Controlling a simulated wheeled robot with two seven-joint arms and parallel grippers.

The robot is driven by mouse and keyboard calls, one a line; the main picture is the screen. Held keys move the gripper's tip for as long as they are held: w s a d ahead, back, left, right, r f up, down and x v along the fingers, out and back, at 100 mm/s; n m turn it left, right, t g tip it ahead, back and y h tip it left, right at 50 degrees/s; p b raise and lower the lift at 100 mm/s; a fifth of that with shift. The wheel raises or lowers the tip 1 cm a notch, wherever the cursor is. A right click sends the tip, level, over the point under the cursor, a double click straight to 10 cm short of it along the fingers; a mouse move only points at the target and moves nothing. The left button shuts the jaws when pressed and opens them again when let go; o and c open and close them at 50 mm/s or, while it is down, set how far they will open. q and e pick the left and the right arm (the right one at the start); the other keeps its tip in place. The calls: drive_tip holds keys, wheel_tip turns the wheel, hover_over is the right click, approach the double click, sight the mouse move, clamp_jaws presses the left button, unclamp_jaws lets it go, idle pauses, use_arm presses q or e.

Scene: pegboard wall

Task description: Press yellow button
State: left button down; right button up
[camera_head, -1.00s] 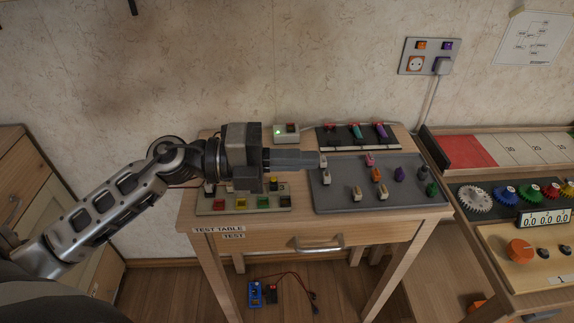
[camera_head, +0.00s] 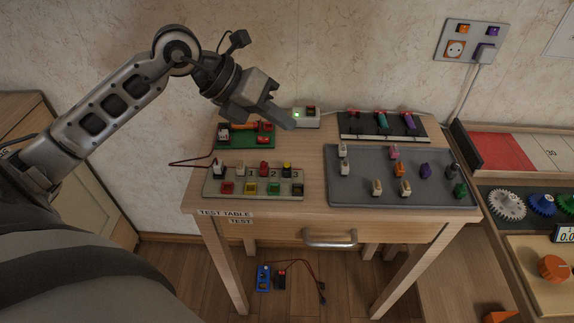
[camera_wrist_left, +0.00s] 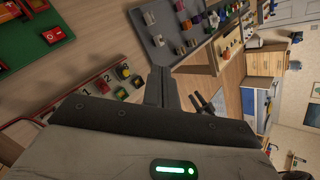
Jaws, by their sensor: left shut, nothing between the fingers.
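The yellow button (camera_head: 251,188) is a small square on the beige panel (camera_head: 211,190), at the front left of the wooden test table. A red button (camera_head: 227,188) lies to its left, a green one (camera_head: 274,189) and a black one (camera_head: 297,190) to its right. My left gripper (camera_head: 291,123) is shut and empty, raised above the back of the table, apart from the panel. In the left wrist view the shut fingers (camera_wrist_left: 160,88) point towards the grey board, with the beige panel beside them. My right gripper is not in view.
A green board (camera_head: 262,129) stands behind the panel, near my left gripper. A white box (camera_head: 311,121) with a green light sits at the back. A grey board (camera_head: 365,165) with several switches fills the right side. The wall is close behind the table.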

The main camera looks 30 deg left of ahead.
use_arm(q)
drive_tip(key=b, duration=0.3)
hover_over(287, 165)
drive_tip(key=f, duration=0.3)
drive_tip(key=a+f, duration=0.1)
drive_tip(key=f, duration=0.1)
drive_tip(key=shift+s+f, duration=0.3)
drive_tip(key=shift+f+b, duration=0.65)
drive_tip(key=shift+b, duration=0.1)
drive_tip(key=shift+f, duration=0.15)
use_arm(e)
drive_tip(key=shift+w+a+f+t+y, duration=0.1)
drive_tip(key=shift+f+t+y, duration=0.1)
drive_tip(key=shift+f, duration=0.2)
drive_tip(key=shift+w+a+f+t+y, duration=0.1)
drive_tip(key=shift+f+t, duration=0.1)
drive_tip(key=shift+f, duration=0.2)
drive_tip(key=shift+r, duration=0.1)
use_arm(q)
drive_tip(key=shift+f+b, duration=0.45)
drive_tip(key=shift+b, duration=0.15)
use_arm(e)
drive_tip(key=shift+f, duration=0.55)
